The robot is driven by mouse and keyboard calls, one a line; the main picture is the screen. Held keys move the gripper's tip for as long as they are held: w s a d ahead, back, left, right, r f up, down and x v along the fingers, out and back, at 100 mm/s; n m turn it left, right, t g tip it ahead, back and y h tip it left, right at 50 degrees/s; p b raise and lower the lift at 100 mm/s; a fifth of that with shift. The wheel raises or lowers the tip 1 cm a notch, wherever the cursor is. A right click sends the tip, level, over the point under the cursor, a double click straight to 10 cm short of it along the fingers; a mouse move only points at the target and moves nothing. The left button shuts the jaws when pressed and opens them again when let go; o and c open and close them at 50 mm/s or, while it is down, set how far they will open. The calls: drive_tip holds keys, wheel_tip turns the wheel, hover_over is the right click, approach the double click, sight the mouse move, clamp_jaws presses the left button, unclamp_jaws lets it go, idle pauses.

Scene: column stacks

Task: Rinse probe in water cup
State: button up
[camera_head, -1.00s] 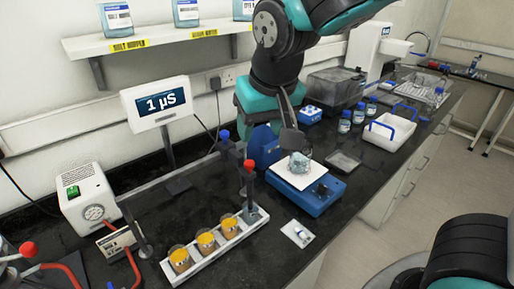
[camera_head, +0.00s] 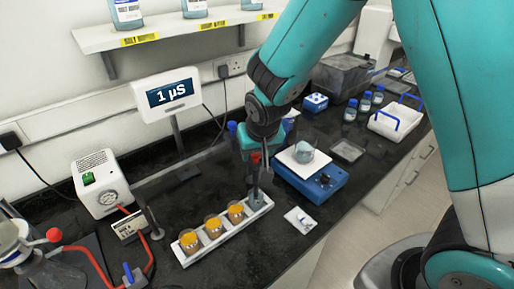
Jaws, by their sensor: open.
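The probe (camera_head: 256,180) stands upright at the right end of the white rack (camera_head: 188,259). It has a red cap and a grey lower body. Its lower end is at a small greyish cup (camera_head: 258,203), which may be the water cup; its contents are too small to make out. My gripper (camera_head: 256,152) is open, pointing down at the probe's red top. I cannot tell whether the fingers touch it. Several cups of orange-yellow liquid (camera_head: 212,226) sit in the rack to the left.
A meter display (camera_head: 170,95) reading 1 µS stands behind the rack. A blue stirrer with a white plate and beaker (camera_head: 311,181) is to the right. A pump box (camera_head: 102,184) and red-tubed flask are at left.

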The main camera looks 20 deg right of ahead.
drive_tip(key=shift+w+f, duration=0.25)
drive_tip(key=shift+f, duration=0.35)
clamp_jaws()
drive_tip(key=shift+w+r+p, duration=0.1)
drive_tip(key=shift+r+p, duration=1.35)
drive_tip(key=shift+r, duration=1.75)
unclamp_jaws()
drive_tip(key=b+v, duration=0.4)
drive_tip(key=v, duration=1.3)
drive_tip(key=shift+r, duration=0.25)
